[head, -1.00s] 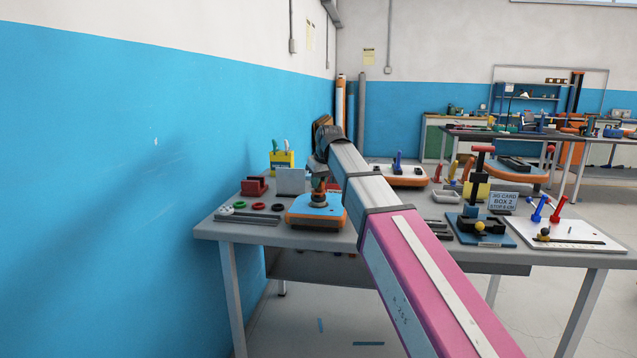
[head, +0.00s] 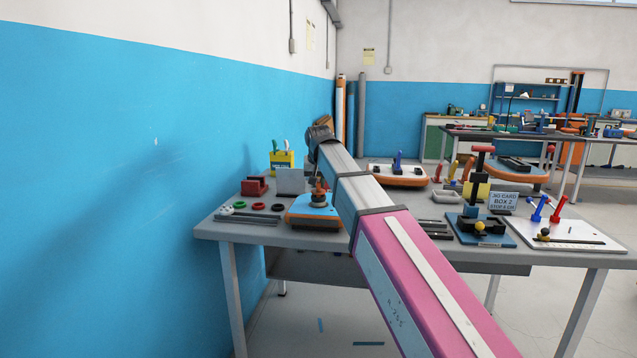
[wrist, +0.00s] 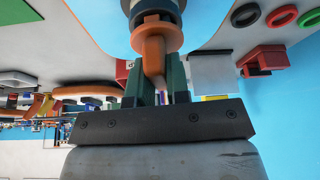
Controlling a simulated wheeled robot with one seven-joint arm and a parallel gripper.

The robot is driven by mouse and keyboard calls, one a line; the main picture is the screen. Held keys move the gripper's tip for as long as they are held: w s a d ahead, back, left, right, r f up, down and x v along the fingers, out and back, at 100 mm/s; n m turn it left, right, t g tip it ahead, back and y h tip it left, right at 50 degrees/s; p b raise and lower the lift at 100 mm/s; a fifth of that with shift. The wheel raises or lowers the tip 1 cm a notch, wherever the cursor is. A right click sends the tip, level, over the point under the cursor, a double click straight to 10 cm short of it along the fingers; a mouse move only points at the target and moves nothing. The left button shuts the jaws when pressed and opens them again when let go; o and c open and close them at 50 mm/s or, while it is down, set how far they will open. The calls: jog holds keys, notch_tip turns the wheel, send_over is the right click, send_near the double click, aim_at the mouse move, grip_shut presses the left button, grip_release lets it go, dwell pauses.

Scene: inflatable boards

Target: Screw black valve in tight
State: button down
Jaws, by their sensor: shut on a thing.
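An orange valve key (wrist: 153,48) sits upright between the dark green fingers of my gripper (wrist: 157,82) in the wrist view, and the gripper is shut on it. The key's collar meets a dark round fitting (wrist: 155,8) at the top of the picture, which looks like the black valve; its seat and thread are hidden. In the head view the orange key (head: 319,187) stands over the blue and orange inflatable board (head: 316,209) on the near table. My arm hides part of that board, and my gripper is hard to make out there.
Green, red and black rings (head: 258,206) lie left of the board. A red block (head: 254,186), a grey plate (head: 290,181) and a yellow holder (head: 282,162) stand behind them. A clamp jig (head: 480,220) and a white board (head: 560,237) occupy the table's right.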

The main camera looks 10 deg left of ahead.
jog(key=shift+m, duration=0.3)
jog(key=shift+m+h, duration=0.7)
jog(key=shift+m, duration=0.9)
jog(key=shift+m+h, duration=0.7)
jog(key=shift+m, duration=1)
jog(key=shift+m+g+h, duration=0.3)
jog(key=shift+m, duration=0.5)
jog(key=shift+m+g, duration=0.3)
jog(key=shift+m, duration=0.6)
